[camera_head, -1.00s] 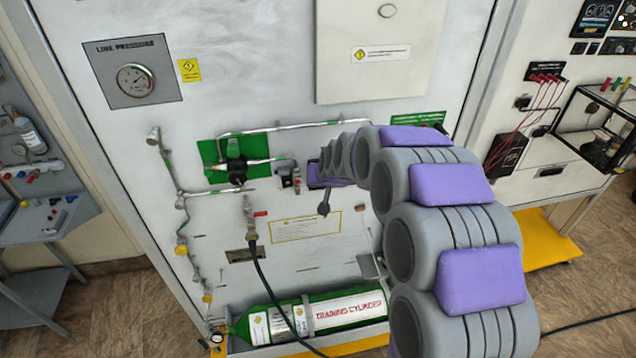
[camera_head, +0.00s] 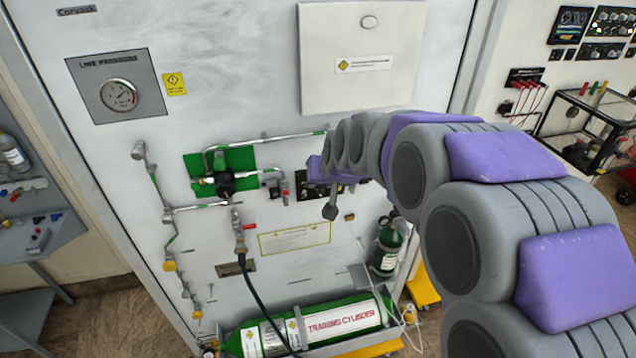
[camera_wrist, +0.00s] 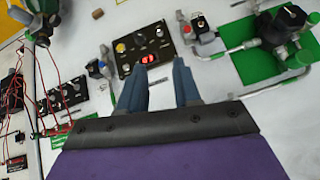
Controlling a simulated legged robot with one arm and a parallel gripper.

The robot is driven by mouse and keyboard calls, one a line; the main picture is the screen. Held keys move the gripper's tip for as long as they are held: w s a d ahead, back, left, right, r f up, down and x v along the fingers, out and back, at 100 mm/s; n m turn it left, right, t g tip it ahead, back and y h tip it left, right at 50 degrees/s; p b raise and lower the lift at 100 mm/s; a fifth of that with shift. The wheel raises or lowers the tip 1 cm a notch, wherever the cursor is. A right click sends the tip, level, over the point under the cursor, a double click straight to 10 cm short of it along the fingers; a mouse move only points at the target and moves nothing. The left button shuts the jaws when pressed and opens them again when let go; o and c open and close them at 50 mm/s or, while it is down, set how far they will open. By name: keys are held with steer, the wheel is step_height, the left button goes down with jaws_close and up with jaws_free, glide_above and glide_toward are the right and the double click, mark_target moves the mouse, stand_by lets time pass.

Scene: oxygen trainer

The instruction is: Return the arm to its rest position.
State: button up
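My arm, grey with purple pads, reaches from the lower right of the head view toward the white panel. My gripper (camera_head: 329,204) is small there, at the arm's far end in front of the panel, right of the green-backed valve. In the wrist view my gripper (camera_wrist: 160,78) shows two blue-grey fingers standing apart with nothing between them. Beyond the fingertips is a small black control plate (camera_wrist: 146,50) with a lit red display. I cannot tell the exact distance from the fingertips to the panel.
A green training cylinder (camera_head: 310,325) lies on a shelf at the panel's foot. A smaller green cylinder (camera_head: 387,250) stands beside my arm. Pipes and a black valve (camera_head: 226,183) stick out left of the gripper. A pressure gauge (camera_head: 119,95) sits upper left.

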steer(key=shift+s+r, duration=0.1)
steer(key=shift+r, duration=0.05)
steer(key=s+d+f+g+h+b, duration=0.1)
steer(key=s+d+f+g+b, duration=0.2)
steer(key=s, duration=1)
steer(key=s+d+f+m+g+h+b, duration=0.1)
steer(key=s+d+f+g+b, duration=0.2)
steer(key=s, duration=1.1)
steer(key=s+d+f+g+h+b, duration=0.1)
steer(key=s+d+f+g+b, duration=0.2)
steer(key=s+d+f, duration=0.5)
steer(key=s+f+b, duration=0.1)
steer(key=s+f, duration=0.2)
steer(key=s, duration=0.2)
steer(key=shift+s+d+m+b, duration=0.3)
steer(key=shift+d, duration=0.05)
steer(key=shift+w+f, duration=0.15)
